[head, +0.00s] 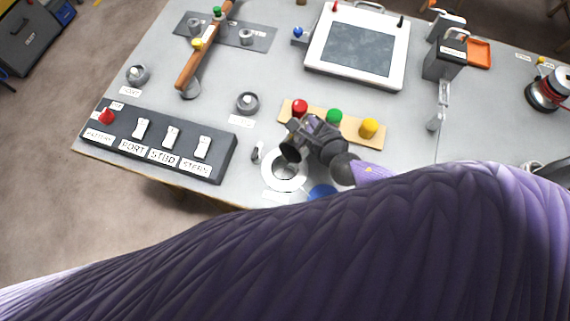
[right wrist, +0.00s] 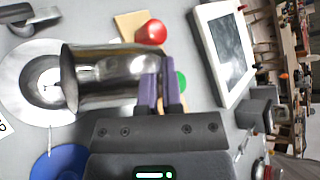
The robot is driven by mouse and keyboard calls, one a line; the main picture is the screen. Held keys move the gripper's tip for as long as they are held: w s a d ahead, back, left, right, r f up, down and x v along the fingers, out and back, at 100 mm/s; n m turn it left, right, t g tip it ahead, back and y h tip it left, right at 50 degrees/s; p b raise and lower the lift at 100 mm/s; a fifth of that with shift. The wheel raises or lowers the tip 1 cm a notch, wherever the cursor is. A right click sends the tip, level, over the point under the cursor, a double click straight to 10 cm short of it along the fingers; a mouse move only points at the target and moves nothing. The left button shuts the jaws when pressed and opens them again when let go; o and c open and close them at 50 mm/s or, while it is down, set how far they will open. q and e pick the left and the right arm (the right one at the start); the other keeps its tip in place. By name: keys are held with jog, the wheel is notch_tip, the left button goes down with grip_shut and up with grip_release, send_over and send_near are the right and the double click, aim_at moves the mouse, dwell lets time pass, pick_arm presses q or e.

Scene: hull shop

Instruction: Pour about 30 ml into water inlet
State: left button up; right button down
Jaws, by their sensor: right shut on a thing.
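The water inlet (head: 270,180) is a white ring with a metal bowl in its middle, set in the grey bench top near its front edge. It also shows in the right wrist view (right wrist: 20,82). My right gripper (head: 318,135) is shut on a shiny metal cup (right wrist: 110,75). The cup (head: 290,151) lies tipped well over on its side, its mouth pointing left, above the inlet. In the right wrist view its rim overlaps the bowl's right part. No stream of liquid can be made out, and the cup's inside is mostly hidden. My left gripper is out of view.
A blue disc (head: 322,192) lies right of the inlet. A wooden strip (head: 350,127) with red, green and yellow knobs sits just behind the gripper. A dark switch panel (head: 155,143) stands left. A white-framed screen (head: 358,48) is at the back. My purple arm covers the front.

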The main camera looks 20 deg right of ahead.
jog(key=shift+w+d, duration=0.2)
jog(key=shift+d, duration=0.05)
jog(key=shift+r, duration=0.1)
dwell(0.7)
jog(key=shift+a+r, duration=0.1)
jog(key=shift+a, duration=0.1)
dwell(0.7)
jog(key=d+r+p, duration=0.1)
jog(key=w+d+m+g+y+p, duration=0.1)
jog(key=shift+w+r+p, duration=0.2)
jog(key=shift+r+p, duration=0.1)
jog(key=shift+r, duration=0.05)
jog(key=shift+w+f+m+y, duration=0.1)
jog(key=shift+f+m+y, duration=0.2)
jog(key=shift+w+d+r+m+g+p, duration=0.1)
jog(key=shift+w+m+g+p, duration=0.05)
jog(key=shift+m+g+p, duration=0.2)
jog(key=shift+g+y, duration=0.35)
jog(key=shift+y, duration=0.05)
jog(key=shift+f, duration=0.3)
